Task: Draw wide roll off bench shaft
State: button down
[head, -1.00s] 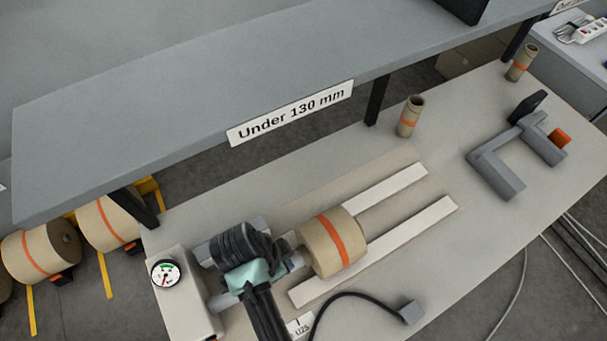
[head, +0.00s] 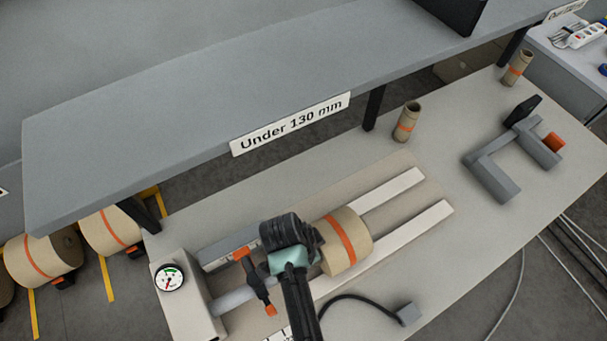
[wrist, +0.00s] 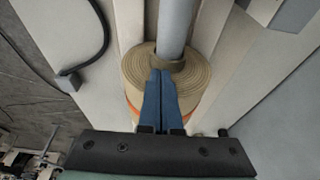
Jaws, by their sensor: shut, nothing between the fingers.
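The wide roll (head: 345,243), kraft brown with an orange band, sits around the grey bench shaft (head: 236,298), which runs out from a pale block with a gauge. In the wrist view the end face of the roll (wrist: 190,75) shows its layers and core, with the shaft (wrist: 174,25) passing into it. My gripper (wrist: 160,73) is shut and empty, its blue fingertips at that end face beside the core and shaft; whether they touch it I cannot tell. In the head view my gripper (head: 292,258) is at the roll's left end, its fingertips hidden.
Two pale rails (head: 405,225) extend right of the roll. A shelf labelled "Under 130 mm" (head: 292,125) overhangs the back. A black cable (head: 365,300) lies in front.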

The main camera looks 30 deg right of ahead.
jog(key=d+b, duration=0.5)
jog(key=d, duration=1.7)
jog(key=shift+w+d+b, duration=0.25)
jog(key=shift+w+b, duration=0.15)
